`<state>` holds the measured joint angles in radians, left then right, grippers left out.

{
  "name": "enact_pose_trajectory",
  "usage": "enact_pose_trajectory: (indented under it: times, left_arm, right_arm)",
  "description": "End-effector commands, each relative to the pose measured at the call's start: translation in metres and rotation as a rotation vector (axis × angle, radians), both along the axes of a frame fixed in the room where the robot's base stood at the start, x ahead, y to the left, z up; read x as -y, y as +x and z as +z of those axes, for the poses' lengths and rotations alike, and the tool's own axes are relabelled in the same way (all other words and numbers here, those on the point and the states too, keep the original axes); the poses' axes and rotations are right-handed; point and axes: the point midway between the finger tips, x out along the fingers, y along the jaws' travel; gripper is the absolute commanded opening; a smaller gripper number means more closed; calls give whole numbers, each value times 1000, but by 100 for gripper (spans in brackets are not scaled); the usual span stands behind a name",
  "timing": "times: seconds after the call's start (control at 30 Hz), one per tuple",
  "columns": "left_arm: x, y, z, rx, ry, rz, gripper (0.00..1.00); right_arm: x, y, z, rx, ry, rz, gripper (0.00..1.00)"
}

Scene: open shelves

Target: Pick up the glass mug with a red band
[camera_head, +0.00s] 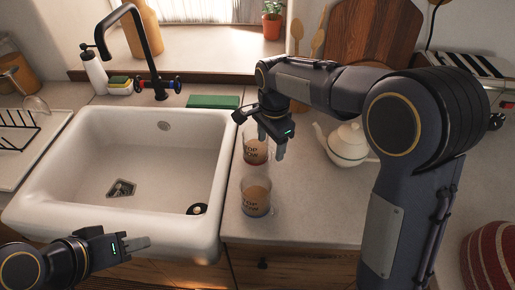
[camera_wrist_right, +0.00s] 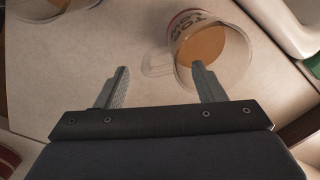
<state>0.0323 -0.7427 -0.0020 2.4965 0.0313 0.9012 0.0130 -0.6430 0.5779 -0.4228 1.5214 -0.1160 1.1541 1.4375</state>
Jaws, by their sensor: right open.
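Two clear glass mugs with dark lettering and a tan content stand on the counter right of the sink in the head view. The far mug (camera_head: 256,155) shows red near its base; the near mug (camera_head: 256,198) shows no clear red. My right gripper (camera_head: 271,142) is open and empty, pointing down at the far mug and partly covering it. In the right wrist view, the mug with the red band (camera_wrist_right: 212,48) lies beyond the right gripper (camera_wrist_right: 160,70), with one fingertip overlapping its rim. Its handle points left. My left gripper (camera_head: 132,245) is low over the sink's front edge.
The white sink (camera_head: 85,125) with a black tap (camera_head: 152,55) is on the left. A white teapot (camera_head: 346,141) stands to the right. The second mug shows at the wrist view's top left (camera_wrist_right: 45,8).

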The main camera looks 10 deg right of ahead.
Motion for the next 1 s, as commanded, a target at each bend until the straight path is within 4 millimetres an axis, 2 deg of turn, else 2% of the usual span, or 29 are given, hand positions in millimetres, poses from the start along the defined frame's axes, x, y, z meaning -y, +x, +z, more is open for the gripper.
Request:
enact_pose_trajectory:
  times: [0.17,0.4,0.7,0.77,1.0]
  left_arm:
    - [0,0,3,0,0,0,36]
    - [0,0,7,0,0,0,36]
    - [0,0,7,0,0,0,36]
    - [0,0,7,0,0,0,36]
    - [0,0,7,0,0,0,36]
  right_arm:
    - [0,-1,-14,-4,-1,0,63]
    - [-2,0,-49,-3,0,0,63]
    - [-2,0,-56,0,1,0,63]
    - [-2,0,-56,0,1,1,58]
    - [-2,0,-56,0,0,0,26]
